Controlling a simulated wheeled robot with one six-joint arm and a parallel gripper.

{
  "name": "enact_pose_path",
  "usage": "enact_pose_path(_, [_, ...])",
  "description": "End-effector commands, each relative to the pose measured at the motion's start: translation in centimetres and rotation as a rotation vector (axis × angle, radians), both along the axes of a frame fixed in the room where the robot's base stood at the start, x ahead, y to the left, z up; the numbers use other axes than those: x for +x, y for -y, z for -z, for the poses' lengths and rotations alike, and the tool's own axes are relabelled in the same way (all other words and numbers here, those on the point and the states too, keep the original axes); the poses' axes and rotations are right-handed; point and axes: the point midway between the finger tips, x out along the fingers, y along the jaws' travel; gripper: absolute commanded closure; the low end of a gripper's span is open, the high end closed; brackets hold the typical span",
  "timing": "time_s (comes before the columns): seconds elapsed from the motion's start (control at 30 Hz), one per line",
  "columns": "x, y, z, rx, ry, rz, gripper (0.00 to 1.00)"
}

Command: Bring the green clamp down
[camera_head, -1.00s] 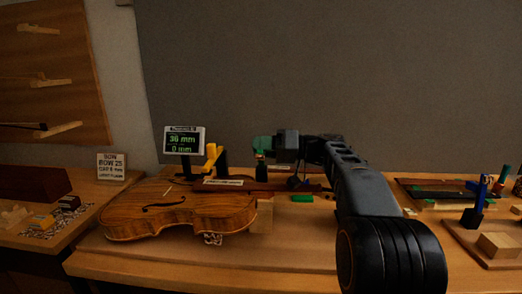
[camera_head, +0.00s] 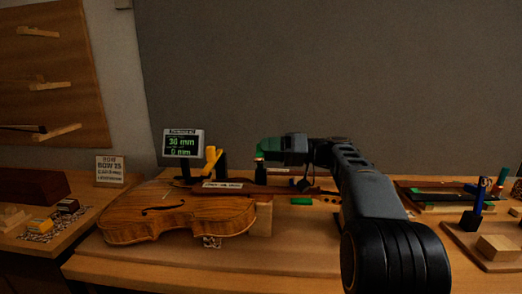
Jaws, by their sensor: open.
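The green clamp (camera_head: 268,145) shows as a green piece above the violin's neck, above a dark upright post (camera_head: 260,174). My gripper (camera_head: 285,147) comes in from the right at the same height, its end against or just beside the green piece. Its jaws are open; the fingertips are small and dark, so I cannot tell whether they surround the clamp. The violin (camera_head: 178,212) lies on the bench with its neck pointing right, under my gripper. The clamp's lower part is hard to make out.
A yellow clamp (camera_head: 211,159) and a display (camera_head: 183,143) reading 36 mm and 0 mm stand behind the violin. A blue clamp (camera_head: 479,194) and a wooden block (camera_head: 498,247) are at right.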

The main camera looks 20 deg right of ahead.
Motion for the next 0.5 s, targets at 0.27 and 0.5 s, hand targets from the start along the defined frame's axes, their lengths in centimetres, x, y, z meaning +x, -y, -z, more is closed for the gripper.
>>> enact_pose_path(0.27, [-1.9, 5.7, -0.1, 0.001, 0.0, 0.005, 0.49])
enact_pose_path(0.5, [-3.1, 9.2, -0.1, -0.001, 0.0, 0.004, 0.49])
